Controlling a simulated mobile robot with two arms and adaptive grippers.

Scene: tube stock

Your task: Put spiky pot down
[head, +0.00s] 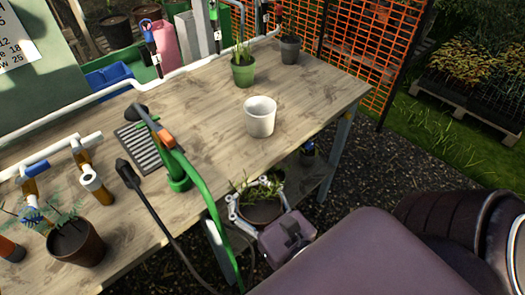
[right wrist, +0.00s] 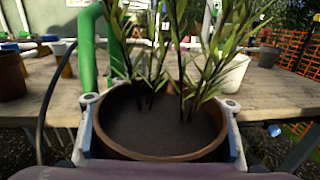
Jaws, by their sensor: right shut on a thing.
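The spiky pot is a brown pot with long narrow green leaves and dark soil. In the head view the spiky pot (head: 262,209) is off the table, just in front of its near edge. My right gripper (head: 258,197) is shut on it, with one finger on each side. In the right wrist view the spiky pot (right wrist: 160,152) is upright between the fingers of my right gripper (right wrist: 160,103), and its leaves hide part of the table. The wooden table (head: 200,215) lies behind it. My left gripper is not in view.
A white empty pot (head: 260,117), a green potted plant (head: 243,68) and a dark grey pot (head: 290,50) stand on the table. Bare tabletop surrounds the white pot.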

